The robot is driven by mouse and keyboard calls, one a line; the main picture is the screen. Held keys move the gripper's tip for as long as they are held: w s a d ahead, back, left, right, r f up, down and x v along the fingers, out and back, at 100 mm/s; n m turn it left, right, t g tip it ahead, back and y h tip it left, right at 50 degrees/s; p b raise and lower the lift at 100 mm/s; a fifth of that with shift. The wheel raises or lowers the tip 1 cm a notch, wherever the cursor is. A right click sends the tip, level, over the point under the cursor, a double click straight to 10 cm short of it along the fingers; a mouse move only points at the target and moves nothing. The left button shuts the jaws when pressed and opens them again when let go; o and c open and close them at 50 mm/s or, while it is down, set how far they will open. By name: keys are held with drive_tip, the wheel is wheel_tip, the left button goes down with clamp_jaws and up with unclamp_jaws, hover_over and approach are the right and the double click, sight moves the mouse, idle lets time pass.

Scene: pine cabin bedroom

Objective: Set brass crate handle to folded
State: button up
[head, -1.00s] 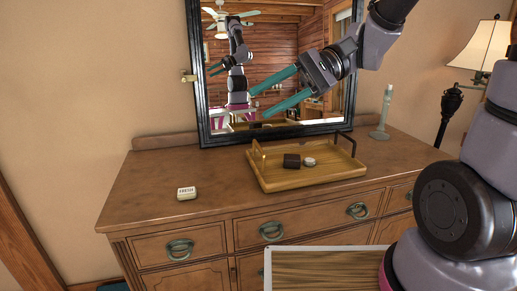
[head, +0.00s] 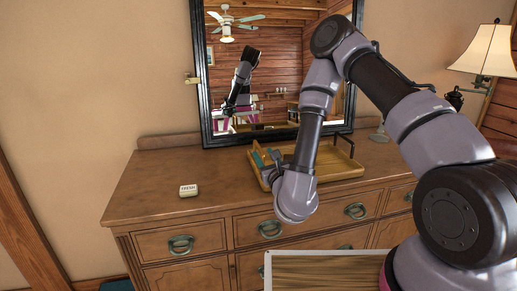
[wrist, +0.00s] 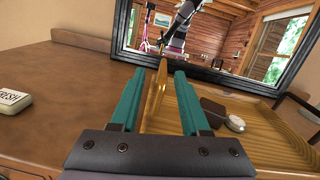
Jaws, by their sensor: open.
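The wooden crate (head: 340,174) is a shallow tray on the dresser; it also shows in the wrist view (wrist: 268,130). In the head view my arm mostly hides that handle. In the head view the fingers (head: 265,158) are at the crate's left end. The crate's other handle (wrist: 298,102) is dark and at the right end.
A dark brown object (wrist: 213,110) and a small round pale-topped item (wrist: 235,123) lie in the crate. A small "FRESH" box (head: 188,190) sits left on the dresser top (head: 150,180), with bare wood around it. A black-framed mirror (head: 205,90) stands behind.

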sight(255, 141)
drive_tip(key=shift+s+d+f+h, duration=0.1)
drive_tip(key=shift+d+f+h, duration=0.15)
drive_tip(key=shift+f, duration=0.2)
drive_tip(key=shift+d+f+h, duration=0.2)
drive_tip(key=shift+f+h, duration=0.05)
drive_tip(key=shift+f, duration=0.15)
drive_tip(key=x, duration=1)
drive_tip(key=shift+w+a, duration=0.1)
drive_tip(key=shift+w, duration=0.2)
